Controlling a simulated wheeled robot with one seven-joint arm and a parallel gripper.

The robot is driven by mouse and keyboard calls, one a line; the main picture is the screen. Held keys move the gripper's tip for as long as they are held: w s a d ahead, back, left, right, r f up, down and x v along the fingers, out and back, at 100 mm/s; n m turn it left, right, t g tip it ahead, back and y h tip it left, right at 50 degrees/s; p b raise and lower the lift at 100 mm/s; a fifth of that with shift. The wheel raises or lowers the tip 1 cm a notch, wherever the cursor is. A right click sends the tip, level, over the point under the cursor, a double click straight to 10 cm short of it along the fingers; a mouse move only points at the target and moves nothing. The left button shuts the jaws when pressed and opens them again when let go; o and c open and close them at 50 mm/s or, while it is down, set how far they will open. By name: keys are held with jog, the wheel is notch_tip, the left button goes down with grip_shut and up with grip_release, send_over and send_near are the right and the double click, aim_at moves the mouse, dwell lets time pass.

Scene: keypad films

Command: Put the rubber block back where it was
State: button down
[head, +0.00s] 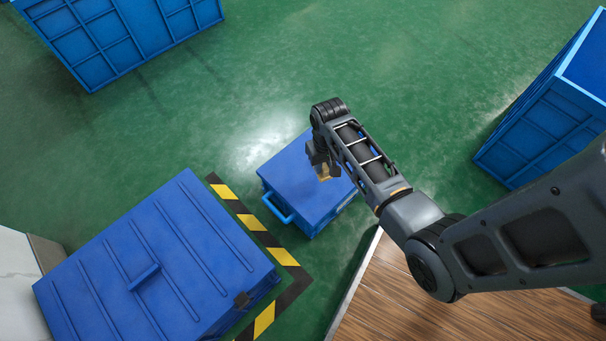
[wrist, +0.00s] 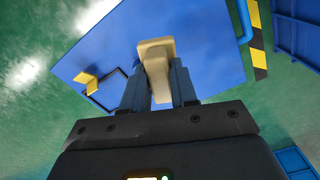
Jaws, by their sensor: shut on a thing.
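My gripper (head: 322,161) is over the top of a small blue box (head: 300,170). In the wrist view my gripper (wrist: 159,90) is shut on a pale tan block (wrist: 155,55), which sticks out past the fingers. I take this for the rubber block. In the head view the fingers and wrist partly hide the block (head: 323,173). The blue box top (wrist: 212,65) lies behind the block in the wrist view. I cannot tell whether the block touches it.
Blue crates stand at upper left (head: 120,40) and right (head: 540,130). A wooden surface (head: 400,300) is at lower right.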

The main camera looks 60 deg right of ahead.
jog(key=w+f, duration=0.1)
jog(key=w, duration=0.1)
jog(key=w+a+f+b, duration=0.1)
jog(key=w, duration=0.1)
jog(key=w+a+f+b, duration=0.1)
jog(key=w, duration=0.1)
jog(key=shift+f, duration=0.4)
jog(key=shift+f+b, duration=1.45)
jog(key=shift+f, duration=0.5)
jog(key=shift+f, duration=0.15)
jog(key=c, duration=0.9)
grip_release()
notch_tip(320, 180, up, 12)
jog(key=p, duration=0.5)
jog(key=shift+p, duration=0.35)
jog(key=shift+s, duration=0.1)
